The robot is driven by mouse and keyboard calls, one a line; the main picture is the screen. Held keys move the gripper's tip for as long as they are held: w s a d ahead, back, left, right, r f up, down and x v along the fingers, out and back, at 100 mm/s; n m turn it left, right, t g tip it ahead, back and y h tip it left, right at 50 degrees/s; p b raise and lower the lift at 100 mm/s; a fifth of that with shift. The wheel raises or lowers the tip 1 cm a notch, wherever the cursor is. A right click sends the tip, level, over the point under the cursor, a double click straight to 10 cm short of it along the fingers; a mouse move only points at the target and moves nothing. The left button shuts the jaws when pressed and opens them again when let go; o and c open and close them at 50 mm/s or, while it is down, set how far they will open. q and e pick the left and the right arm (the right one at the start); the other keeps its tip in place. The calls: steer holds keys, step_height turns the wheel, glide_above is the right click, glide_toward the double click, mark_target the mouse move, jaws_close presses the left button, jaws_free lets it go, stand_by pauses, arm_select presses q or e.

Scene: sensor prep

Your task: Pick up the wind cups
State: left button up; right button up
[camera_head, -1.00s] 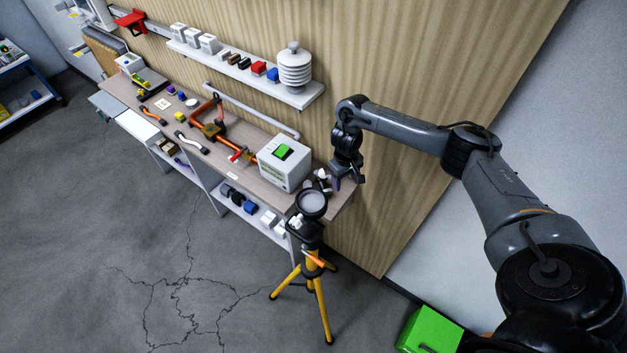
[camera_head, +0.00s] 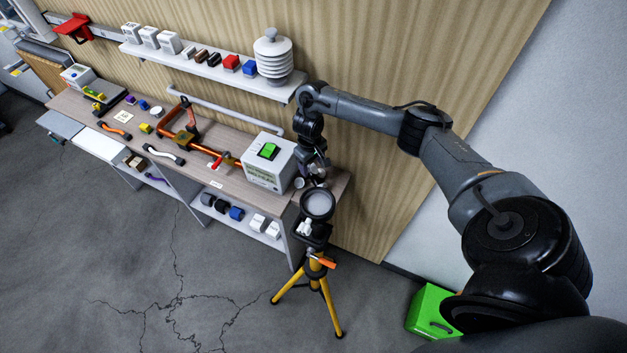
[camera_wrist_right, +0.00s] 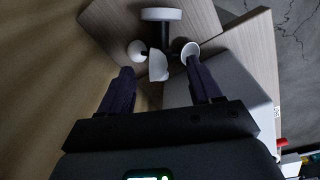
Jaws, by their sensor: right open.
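The wind cups show best in the right wrist view, as white cups (camera_wrist_right: 158,65) around a dark hub, low over the bench end. My right gripper (camera_wrist_right: 158,76) is open. Its two dark fingers point at the cups, and the right-hand fingertip is close against one cup; I cannot tell whether it touches. The front cup lies between and just ahead of the fingertips. In the head view my right gripper (camera_head: 314,171) is at the right end of the bench and mostly hides the cups; a small white part (camera_head: 299,183) shows beside it. My left gripper is out of view.
A white box with a green top (camera_head: 271,165) stands close to the left of the gripper. A yellow tripod with a round head (camera_head: 318,204) stands in front. A wall shelf (camera_head: 210,72) hangs above. A white disc (camera_wrist_right: 161,14) lies beyond the cups.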

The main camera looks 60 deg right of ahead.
mark_target(314, 177)
steer(key=shift+d+f+b, duration=0.15)
steer(key=shift+f+b, duration=0.05)
steer(key=shift+f, duration=1.1)
steer(key=shift+d+f+b, duration=0.1)
steer(key=shift+f+b, duration=0.1)
steer(key=shift+f, duration=1.05)
steer(key=c, duration=1.1)
